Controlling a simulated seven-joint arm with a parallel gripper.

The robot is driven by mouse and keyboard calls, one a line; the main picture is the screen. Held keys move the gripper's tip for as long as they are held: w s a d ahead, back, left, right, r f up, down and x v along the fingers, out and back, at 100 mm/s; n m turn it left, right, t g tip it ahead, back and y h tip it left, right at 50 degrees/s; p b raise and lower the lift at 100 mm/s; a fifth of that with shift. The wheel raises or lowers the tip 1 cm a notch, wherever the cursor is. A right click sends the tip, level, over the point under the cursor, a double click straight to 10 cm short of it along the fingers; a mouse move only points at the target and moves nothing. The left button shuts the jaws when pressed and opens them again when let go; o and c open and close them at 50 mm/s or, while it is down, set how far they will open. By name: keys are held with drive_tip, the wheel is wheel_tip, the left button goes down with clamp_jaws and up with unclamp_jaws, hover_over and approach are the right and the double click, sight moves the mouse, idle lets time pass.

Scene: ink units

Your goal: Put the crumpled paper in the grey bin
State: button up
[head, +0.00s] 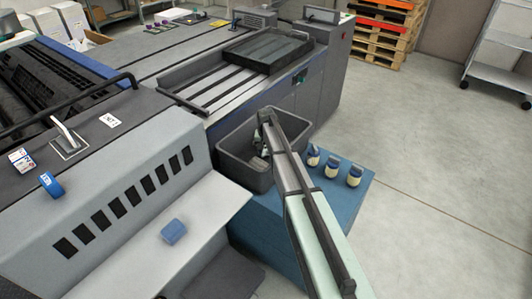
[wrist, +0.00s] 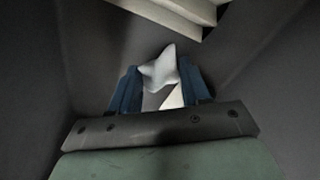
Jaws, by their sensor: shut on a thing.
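The crumpled paper (wrist: 160,69) is a white, jagged lump between the blue fingers of my gripper (wrist: 159,88) in the wrist view. My gripper is shut on it. Dark grey walls surround the gripper in that view, so it is down inside the grey bin (head: 231,161). In the head view the bin stands open beside the machine, and my arm reaches down into it from the front right. The arm hides part of the bin's inside, and the paper cannot be made out clearly there.
A pale layered thing (wrist: 176,12) shows at the top of the wrist view. Several small jars (head: 332,167) stand on the blue cabinet (head: 352,196) right of the bin. A blue block (head: 173,232) lies on the pale shelf (head: 205,205) at the front.

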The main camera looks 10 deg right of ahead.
sight(266, 153)
drive_tip(key=shift+f, duration=0.8)
drive_tip(key=shift+f, duration=0.15)
drive_tip(key=o, duration=1)
wheel_tip(266, 153, up, 12)
drive_tip(key=s, duration=0.1)
drive_tip(key=shift+s+a, duration=0.15)
drive_tip(key=shift+s, duration=0.05)
